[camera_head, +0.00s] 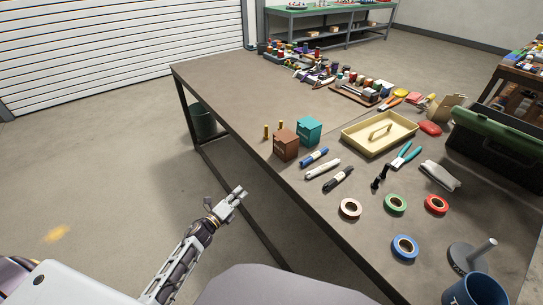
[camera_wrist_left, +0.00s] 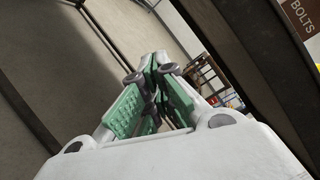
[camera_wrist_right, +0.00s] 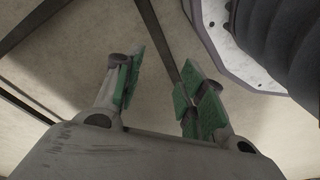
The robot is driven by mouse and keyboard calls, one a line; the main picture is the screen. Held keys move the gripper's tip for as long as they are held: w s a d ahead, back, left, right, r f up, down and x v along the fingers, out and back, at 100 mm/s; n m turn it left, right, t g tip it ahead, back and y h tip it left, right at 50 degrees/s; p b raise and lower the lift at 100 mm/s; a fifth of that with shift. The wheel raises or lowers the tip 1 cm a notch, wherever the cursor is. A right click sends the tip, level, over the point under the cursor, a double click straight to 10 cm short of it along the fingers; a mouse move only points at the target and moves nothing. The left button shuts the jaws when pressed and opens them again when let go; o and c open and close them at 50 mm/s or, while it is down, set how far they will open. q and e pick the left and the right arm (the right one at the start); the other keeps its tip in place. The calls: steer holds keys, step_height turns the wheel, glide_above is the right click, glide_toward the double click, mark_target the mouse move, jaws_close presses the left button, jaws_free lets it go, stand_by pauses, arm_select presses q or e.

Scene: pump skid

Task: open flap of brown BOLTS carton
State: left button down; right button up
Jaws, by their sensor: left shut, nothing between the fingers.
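The brown BOLTS carton (camera_head: 286,146) stands upright near the left edge of the table in the head view, beside a teal carton. Part of its lettered face also shows at the top right of the left wrist view (camera_wrist_left: 303,22). My left gripper (camera_head: 240,192) is shut and empty, off the table's edge, in front of and to the left of the carton, apart from it. Its green-padded fingers (camera_wrist_left: 155,95) meet in the left wrist view. My right gripper (camera_wrist_right: 160,90) shows only in its own wrist view, open and empty, with floor behind it.
The teal carton (camera_head: 309,129) stands close behind the brown one. Markers (camera_head: 314,156), tape rolls (camera_head: 396,203) and a yellow tray (camera_head: 379,134) lie to the right. The table edge (camera_head: 262,177) lies between my left gripper and the carton.

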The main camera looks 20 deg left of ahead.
arm_select(q)
steer(key=s+d+r+m+h+b, duration=0.1)
steer(key=d+r+m+h+b, duration=0.1)
steer(key=r+m, duration=0.6)
steer(key=s+d+r+m+h+b, duration=0.1)
steer(key=d+r+m+h+b, duration=0.2)
steer(key=r+m+h, duration=0.3)
step_height(320, 180, up, 5)
steer(key=m, duration=0.3)
steer(key=shift+d+g, duration=0.3)
steer(key=shift+d, duration=0.1)
arm_select(e)
step_height(320, 180, up, 10)
steer(key=w+a, duration=0.2)
steer(key=shift+a+y, duration=0.15)
steer(key=shift+y, duration=0.15)
arm_select(q)
steer(key=shift+w+r, duration=0.1)
glide_toward(279, 145)
steer(key=shift+w+d, duration=0.9)
steer(key=shift+w, duration=0.3)
steer(key=shift+r+x, duration=0.15)
steer(key=shift+x, duration=0.6)
steer(key=shift+r+x, duration=0.15)
steer(key=shift+x, duration=0.55)
steer(key=shift+w+d+r, duration=0.1)
steer(key=shift+w+d, duration=0.1)
steer(key=shift+w, duration=0.1)
arm_select(e)
steer(key=shift+f, duration=0.35)
